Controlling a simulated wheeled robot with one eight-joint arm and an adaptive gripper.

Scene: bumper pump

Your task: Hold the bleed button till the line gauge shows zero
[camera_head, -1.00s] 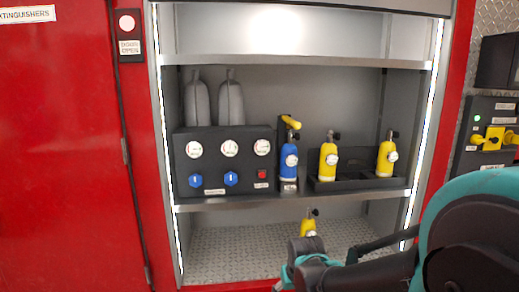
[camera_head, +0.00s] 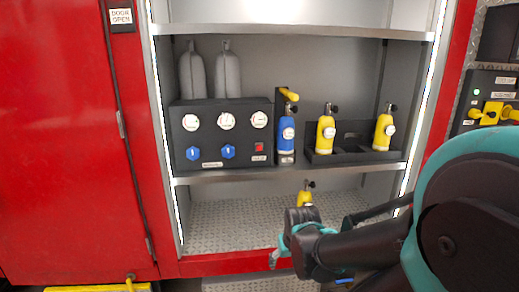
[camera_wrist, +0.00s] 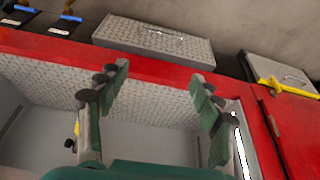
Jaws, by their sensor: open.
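The dark grey panel (camera_head: 200,137) stands on the middle shelf of the open locker. It has three round white gauges, a left one (camera_head: 191,122), a middle one (camera_head: 225,121) and a right one (camera_head: 259,120); their readings and labels are too small to read. A small red button (camera_head: 259,146) sits under the right gauge, above an unreadable label. Two blue knobs, left (camera_head: 193,153) and right (camera_head: 228,152), sit beside it. My gripper (camera_wrist: 160,84) is open and empty in the wrist view, over the lower compartment's front edge, below and apart from the panel.
A blue cylinder (camera_head: 286,136) stands right of the panel under a yellow handle (camera_head: 289,94). Two yellow cylinders (camera_head: 326,135) (camera_head: 383,133) stand in a black tray. Another yellow cylinder (camera_head: 305,199) is in the lower compartment. The shelf edge (camera_head: 250,172) lies between gripper and panel.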

